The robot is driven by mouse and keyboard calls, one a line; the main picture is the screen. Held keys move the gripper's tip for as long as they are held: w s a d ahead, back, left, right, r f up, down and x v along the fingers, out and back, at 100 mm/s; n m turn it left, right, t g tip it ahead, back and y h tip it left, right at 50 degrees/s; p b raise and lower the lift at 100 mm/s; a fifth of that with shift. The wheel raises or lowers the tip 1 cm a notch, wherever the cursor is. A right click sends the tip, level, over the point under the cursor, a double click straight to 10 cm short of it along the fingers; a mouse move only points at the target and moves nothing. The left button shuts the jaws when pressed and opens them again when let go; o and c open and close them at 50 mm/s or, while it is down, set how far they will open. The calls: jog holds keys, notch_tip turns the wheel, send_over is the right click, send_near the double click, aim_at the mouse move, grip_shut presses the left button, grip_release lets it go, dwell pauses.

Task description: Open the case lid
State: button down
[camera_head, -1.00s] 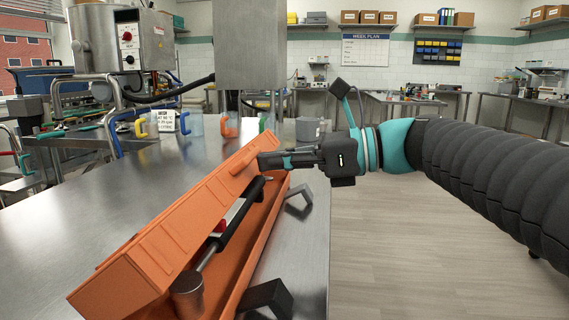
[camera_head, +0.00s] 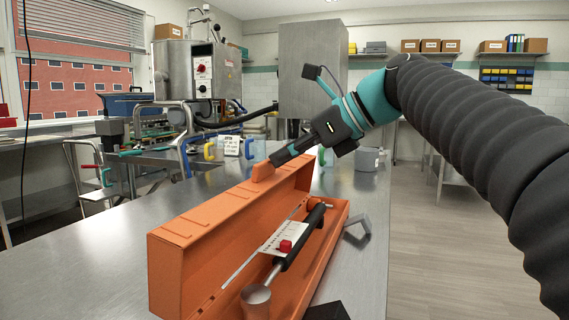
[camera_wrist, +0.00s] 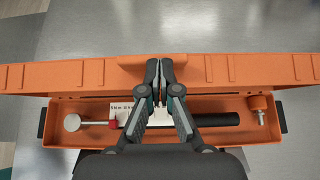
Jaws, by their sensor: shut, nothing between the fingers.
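The orange case (camera_head: 322,262) stands on the steel table with its lid (camera_head: 222,222) swung up and leaning to the left. Inside lies a tool with a black handle (camera_head: 303,238), a red knob (camera_head: 285,246) and a metal cup (camera_head: 256,297), beside a white printed card (camera_head: 292,234). My gripper (camera_head: 272,162) is shut and empty at the lid's upper edge, by its raised tab (camera_head: 262,170). In the wrist view the closed fingertips (camera_wrist: 164,62) are over the lid's edge (camera_wrist: 230,70), with the open case below; whether they touch the lid is unclear.
A grey metal bracket (camera_head: 358,228) is by the case's right side. Coloured-handled jugs (camera_head: 228,150) and a grey container (camera_head: 367,158) stand behind the case. The table (camera_head: 110,262) is clear to the left.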

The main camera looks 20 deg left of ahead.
aim_at(267, 159)
jog(key=shift+s+a+r, duration=0.1)
jog(key=shift+a, duration=1.55)
